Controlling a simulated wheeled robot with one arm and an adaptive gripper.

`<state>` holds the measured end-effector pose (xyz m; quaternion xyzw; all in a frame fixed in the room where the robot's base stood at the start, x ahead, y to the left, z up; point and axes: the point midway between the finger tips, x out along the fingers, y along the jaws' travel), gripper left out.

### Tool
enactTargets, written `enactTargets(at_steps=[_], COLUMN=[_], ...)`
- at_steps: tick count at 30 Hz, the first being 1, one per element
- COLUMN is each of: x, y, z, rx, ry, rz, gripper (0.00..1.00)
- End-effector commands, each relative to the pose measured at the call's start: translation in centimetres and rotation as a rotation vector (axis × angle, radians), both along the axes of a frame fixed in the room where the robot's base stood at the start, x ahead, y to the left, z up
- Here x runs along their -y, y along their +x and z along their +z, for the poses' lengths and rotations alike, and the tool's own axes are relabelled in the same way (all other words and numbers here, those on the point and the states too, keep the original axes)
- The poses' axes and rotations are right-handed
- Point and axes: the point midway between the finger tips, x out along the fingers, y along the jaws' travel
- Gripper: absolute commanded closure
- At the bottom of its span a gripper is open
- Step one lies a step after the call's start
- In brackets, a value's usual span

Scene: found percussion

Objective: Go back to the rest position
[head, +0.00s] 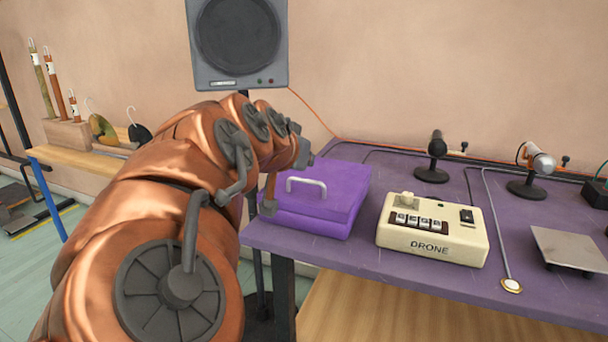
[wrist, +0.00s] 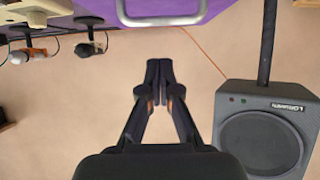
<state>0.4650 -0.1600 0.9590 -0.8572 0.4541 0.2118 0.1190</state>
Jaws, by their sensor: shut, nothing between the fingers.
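My gripper (wrist: 159,65) is shut and empty, its two dark fingers together in the middle of the wrist view. That view appears upside down, with the wall behind the fingers. The arm hides part of the gripper there. The handle also shows at the top of the wrist view (wrist: 162,18); I cannot tell its exact gap from the fingers.
A purple table (head: 360,264) carries a cream DRONE unit (head: 432,230), two microphones (head: 436,150) (head: 540,162) and a metal plate (head: 570,248). A grey speaker (head: 238,45) stands behind my arm. A wooden bench (head: 85,160) is at the left. An orange cable runs along the wall.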

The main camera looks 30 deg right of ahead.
Motion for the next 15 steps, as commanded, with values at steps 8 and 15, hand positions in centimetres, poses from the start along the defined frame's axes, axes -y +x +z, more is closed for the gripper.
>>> enactTargets(at_steps=[8, 15], x=[0.1, 0.1], y=[0.2, 0.2], z=[4.5, 6.2], rx=[0.013, 0.018], ry=[-0.018, -0.026], rz=[0.007, 0.013], gripper=[1.00, 1.00])
